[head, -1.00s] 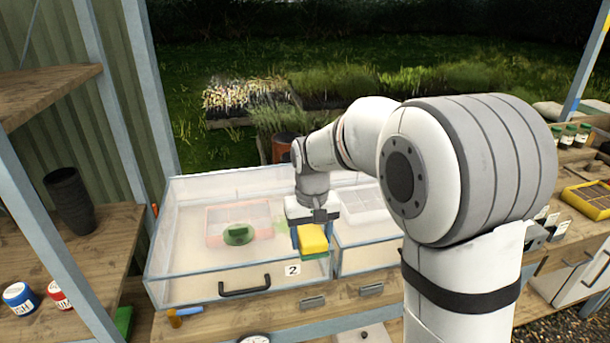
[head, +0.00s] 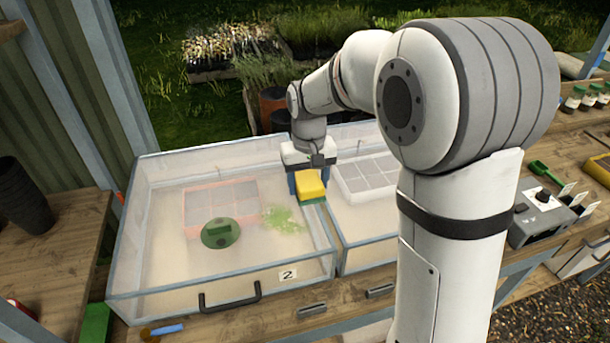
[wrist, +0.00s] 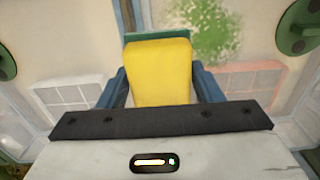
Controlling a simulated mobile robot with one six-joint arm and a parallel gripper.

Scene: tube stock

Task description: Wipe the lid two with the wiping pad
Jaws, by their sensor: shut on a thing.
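Lid two (head: 160,250) is the clear lid with a black handle and a "2" label on its front, at left in the head view. A green smear (head: 284,219) lies on its right part; the smear also shows at the top of the wrist view (wrist: 222,28). My gripper (head: 309,186) is shut on the yellow and green wiping pad (head: 311,184), over the right edge of lid two near the gap to the neighbouring lid. The pad fills the space between the blue fingers in the wrist view (wrist: 158,72). I cannot tell whether it touches the lid.
A green round knob or vent (head: 220,233) stands on lid two, left of the smear. A second clear lid (head: 365,245) adjoins on the right. A grey switch box (head: 540,222) sits farther right. A blue-handled tool (head: 167,329) lies on the front bench edge.

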